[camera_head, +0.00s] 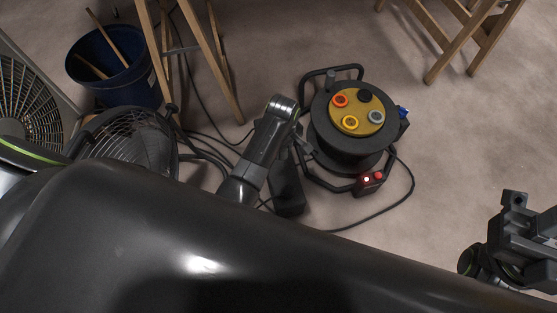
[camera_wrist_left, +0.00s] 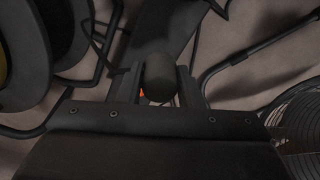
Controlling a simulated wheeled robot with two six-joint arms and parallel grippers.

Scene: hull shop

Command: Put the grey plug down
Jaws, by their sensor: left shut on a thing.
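My left gripper (camera_head: 303,150) is low at the left side of the cable reel (camera_head: 345,148). In the left wrist view its two fingers (camera_wrist_left: 158,85) are shut on a dark, rounded thing, which I take to be the grey plug (camera_wrist_left: 160,77). A small orange spot shows beside it. In the head view the plug is hidden by my arm. Whether it touches anything below cannot be told. My right gripper (camera_head: 515,205) is at the right edge, apart from the reel; its jaws are unclear.
The reel's yellow top carries orange, black, yellow and grey (camera_head: 376,116) round pieces. A red-lit switch box (camera_head: 369,183) and a loose cable lie at its front. A fan (camera_head: 125,143), a blue bucket (camera_head: 115,72) and wooden legs (camera_head: 212,60) stand left.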

